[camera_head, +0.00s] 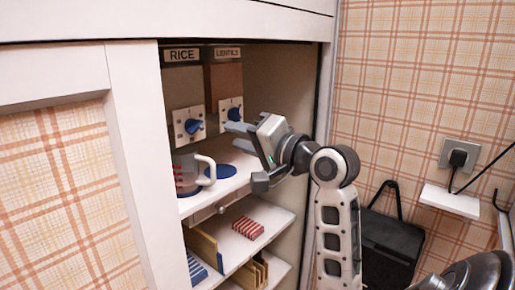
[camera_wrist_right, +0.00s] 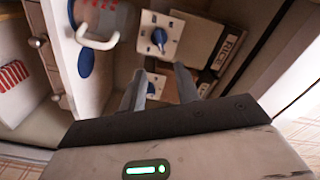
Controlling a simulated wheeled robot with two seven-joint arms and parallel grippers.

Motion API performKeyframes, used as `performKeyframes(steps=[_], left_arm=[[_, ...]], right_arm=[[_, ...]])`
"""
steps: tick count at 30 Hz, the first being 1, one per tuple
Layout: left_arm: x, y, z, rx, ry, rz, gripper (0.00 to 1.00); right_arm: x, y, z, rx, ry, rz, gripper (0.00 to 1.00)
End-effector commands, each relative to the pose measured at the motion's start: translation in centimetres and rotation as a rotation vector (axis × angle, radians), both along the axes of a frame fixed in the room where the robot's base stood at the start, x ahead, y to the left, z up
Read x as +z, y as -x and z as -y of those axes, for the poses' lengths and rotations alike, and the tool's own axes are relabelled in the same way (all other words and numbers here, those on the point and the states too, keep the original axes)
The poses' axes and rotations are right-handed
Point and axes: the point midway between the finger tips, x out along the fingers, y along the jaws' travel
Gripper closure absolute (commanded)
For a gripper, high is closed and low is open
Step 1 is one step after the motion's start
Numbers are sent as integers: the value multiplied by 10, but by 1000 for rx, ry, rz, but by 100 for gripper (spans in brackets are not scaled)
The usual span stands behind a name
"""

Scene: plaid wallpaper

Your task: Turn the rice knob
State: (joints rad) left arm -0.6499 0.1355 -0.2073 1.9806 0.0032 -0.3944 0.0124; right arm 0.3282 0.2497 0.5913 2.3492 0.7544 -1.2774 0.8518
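The rice knob (camera_head: 193,127) is a blue knob on a white square plate below the RICE label (camera_head: 181,56), at the back of the open cabinet. It shows clear of my fingers in the right wrist view (camera_wrist_right: 158,38), with the RICE label (camera_wrist_right: 230,46) to its right. A similar lentils knob (camera_head: 234,114) sits to its right in the head view, under the LENTILS label (camera_head: 228,52). My right gripper (camera_head: 232,135) is open and empty, reaching in from the right in front of the lentils side. Its fingers (camera_wrist_right: 159,72) are apart. My left gripper is out of view.
A white door panel (camera_head: 135,150) bounds the opening on the left. Lower shelves hold a red striped item (camera_head: 248,228) and boards (camera_head: 203,246).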

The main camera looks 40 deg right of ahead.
Motion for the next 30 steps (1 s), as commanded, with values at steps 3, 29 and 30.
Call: performKeyframes(steps=[3, 29, 30], left_arm=[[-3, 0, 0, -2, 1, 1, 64], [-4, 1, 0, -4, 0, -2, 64], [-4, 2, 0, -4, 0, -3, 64]], right_arm=[[-2, 22, 2, -2, 4, -1, 68], [-2, 43, 3, 0, 1, -4, 68], [-6, 41, 3, -1, 8, -12, 68]])
